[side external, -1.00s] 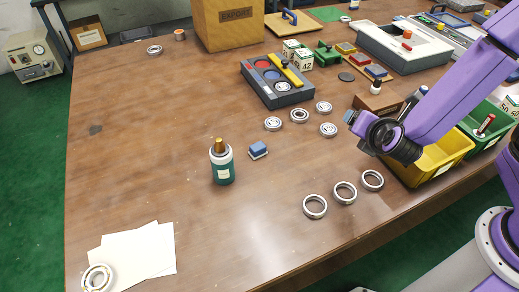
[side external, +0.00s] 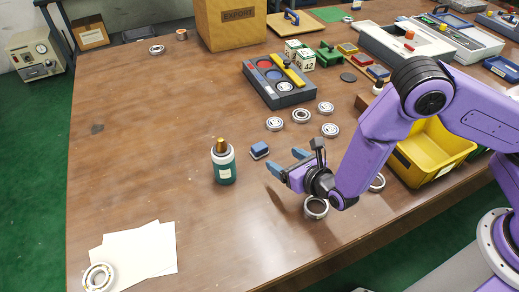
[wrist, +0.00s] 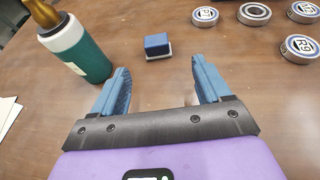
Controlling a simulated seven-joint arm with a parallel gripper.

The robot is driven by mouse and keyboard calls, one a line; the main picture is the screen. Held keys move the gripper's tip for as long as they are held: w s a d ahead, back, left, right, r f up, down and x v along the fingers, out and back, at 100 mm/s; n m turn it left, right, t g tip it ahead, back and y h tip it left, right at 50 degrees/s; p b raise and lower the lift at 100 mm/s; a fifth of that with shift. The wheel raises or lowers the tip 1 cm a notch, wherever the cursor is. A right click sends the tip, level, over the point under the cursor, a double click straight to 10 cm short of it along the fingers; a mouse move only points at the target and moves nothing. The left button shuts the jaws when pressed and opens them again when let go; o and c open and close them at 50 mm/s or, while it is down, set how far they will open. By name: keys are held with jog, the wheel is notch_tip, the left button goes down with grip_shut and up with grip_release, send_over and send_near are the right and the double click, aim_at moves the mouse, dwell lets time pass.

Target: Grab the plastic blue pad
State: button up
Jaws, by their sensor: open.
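The blue pad (side external: 259,149) is a small block with a blue top and a pale lower part, lying on the wooden table just right of the green bottle (side external: 223,163). In the wrist view the pad (wrist: 158,45) lies beyond my fingertips, roughly midway between them. My gripper (side external: 286,163) is open and empty, with its blue fingers pointing toward the pad and a gap left between. Its two fingers also show in the wrist view (wrist: 160,78). The bottle (wrist: 77,48) stands upright close to my left fingertip in that view.
Several bearing rings (side external: 301,116) lie behind the pad, and more rings (side external: 316,208) lie under and beside my wrist. A dark tray with coloured discs (side external: 279,99) is farther back. A yellow bin (side external: 441,152) stands at the right. The table left of the bottle is clear.

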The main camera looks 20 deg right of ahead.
aim_at(261, 147)
jog(key=x, duration=0.7)
jog(key=shift+d, duration=0.1)
jog(key=shift+a+x, duration=0.2)
jog(key=shift+x, duration=1.15)
jog(key=shift+a+x, duration=0.15)
jog(key=shift+x, duration=1.2)
jog(key=c, duration=1)
